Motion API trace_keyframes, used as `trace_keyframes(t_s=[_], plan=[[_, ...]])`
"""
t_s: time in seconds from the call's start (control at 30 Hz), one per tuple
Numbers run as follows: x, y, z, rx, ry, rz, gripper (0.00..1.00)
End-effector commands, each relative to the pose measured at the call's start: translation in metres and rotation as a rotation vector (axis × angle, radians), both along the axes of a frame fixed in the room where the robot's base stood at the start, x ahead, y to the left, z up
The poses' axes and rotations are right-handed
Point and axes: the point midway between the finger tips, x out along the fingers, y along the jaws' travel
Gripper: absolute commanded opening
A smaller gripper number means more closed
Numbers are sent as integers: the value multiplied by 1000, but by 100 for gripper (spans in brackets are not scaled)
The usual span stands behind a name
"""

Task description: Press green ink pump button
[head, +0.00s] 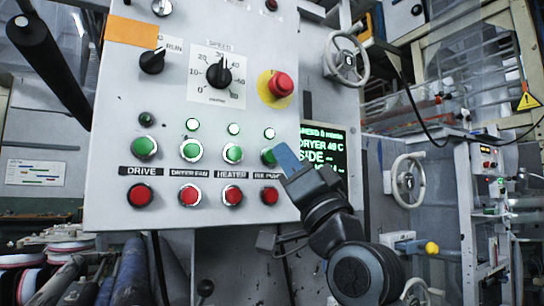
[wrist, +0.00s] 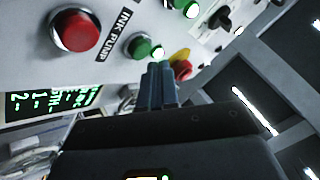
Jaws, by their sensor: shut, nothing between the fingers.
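The green ink pump button (head: 267,156) is the rightmost of the green row on the grey panel, partly hidden by my gripper in the head view. It also shows in the wrist view, where the green button (wrist: 138,46) sits beside the "INK PUMP" label (wrist: 121,33). A small lit lamp (head: 269,133) is above it. My gripper (head: 284,158) is shut and empty, its blue-grey fingertips at the button's right edge in the head view. In the wrist view the fingertips (wrist: 158,70) overlap the area just by the button and lamp. I cannot tell whether they touch.
The red ink pump button (head: 270,196) is below the green one. Similar DRIVE, DRYER FAN and HEATER buttons stand to the left. A red emergency stop (head: 281,84) on yellow is above. A green-text screen (head: 322,150) is behind my arm, and a handwheel (head: 346,60) is upper right.

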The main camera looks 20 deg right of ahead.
Motion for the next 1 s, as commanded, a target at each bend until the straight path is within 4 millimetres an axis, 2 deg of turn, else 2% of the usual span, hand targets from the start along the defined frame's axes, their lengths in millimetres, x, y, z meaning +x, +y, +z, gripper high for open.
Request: trace_keyframes(t_s=[0.53, 1.0], plan=[[-45, -3, 1, -1, 0, -1, 0], [-49, -4, 0, 0, 0, 0, 0]])
